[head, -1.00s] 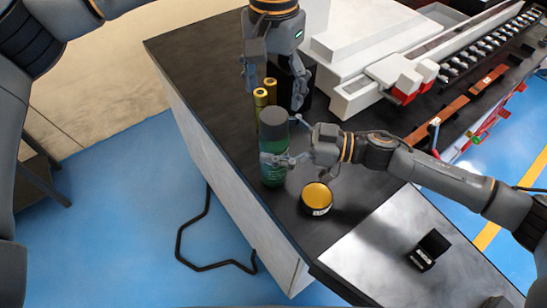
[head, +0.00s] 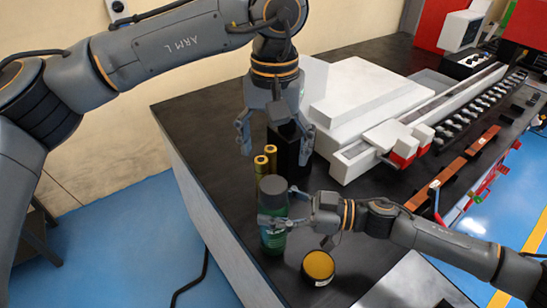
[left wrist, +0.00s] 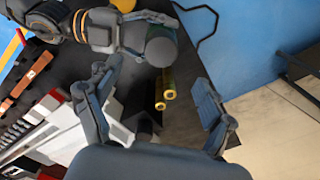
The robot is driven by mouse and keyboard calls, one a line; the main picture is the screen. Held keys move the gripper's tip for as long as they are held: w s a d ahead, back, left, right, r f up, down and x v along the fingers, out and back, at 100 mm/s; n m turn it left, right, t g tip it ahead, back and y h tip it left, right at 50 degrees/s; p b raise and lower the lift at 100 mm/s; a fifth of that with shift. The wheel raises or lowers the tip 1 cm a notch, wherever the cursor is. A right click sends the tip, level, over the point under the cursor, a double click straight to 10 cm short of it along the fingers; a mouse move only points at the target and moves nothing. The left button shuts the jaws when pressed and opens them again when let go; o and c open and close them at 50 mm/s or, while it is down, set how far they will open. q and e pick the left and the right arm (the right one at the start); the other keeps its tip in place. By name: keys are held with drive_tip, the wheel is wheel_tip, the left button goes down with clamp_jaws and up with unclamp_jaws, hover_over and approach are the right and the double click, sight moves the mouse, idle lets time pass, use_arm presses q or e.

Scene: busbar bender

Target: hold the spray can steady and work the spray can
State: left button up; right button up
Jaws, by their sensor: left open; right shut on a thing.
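The spray can (head: 273,236) is green with a dark grey cap and stands upright near the table's left edge. My right gripper (head: 272,220) is shut on its body from the right. My left gripper (head: 275,141) is open and empty, pointing down above and behind the can. In the left wrist view, the grey cap (left wrist: 161,48) shows beyond the open fingers of my left gripper (left wrist: 165,105), and the can's body below it is mostly hidden.
Two brass cylinders (head: 265,162) and a black block (head: 287,150) stand just behind the can. A yellow-topped round tin (head: 318,267) sits in front to the right. A white machine (head: 367,100) fills the back right. The dark table (head: 200,130) is clear at left.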

sight(274, 186)
use_arm(q)
wheel_tip(274, 186, down, 10)
drive_tip(key=n, duration=0.3)
drive_tip(key=shift+s+a, duration=0.1)
drive_tip(key=shift+s, duration=0.05)
idle(0.4)
drive_tip(key=c, duration=1.4)
drive_tip(key=shift+r, duration=0.1)
drive_tip(key=shift+r, duration=0.15)
drive_tip(key=shift+r, duration=1)
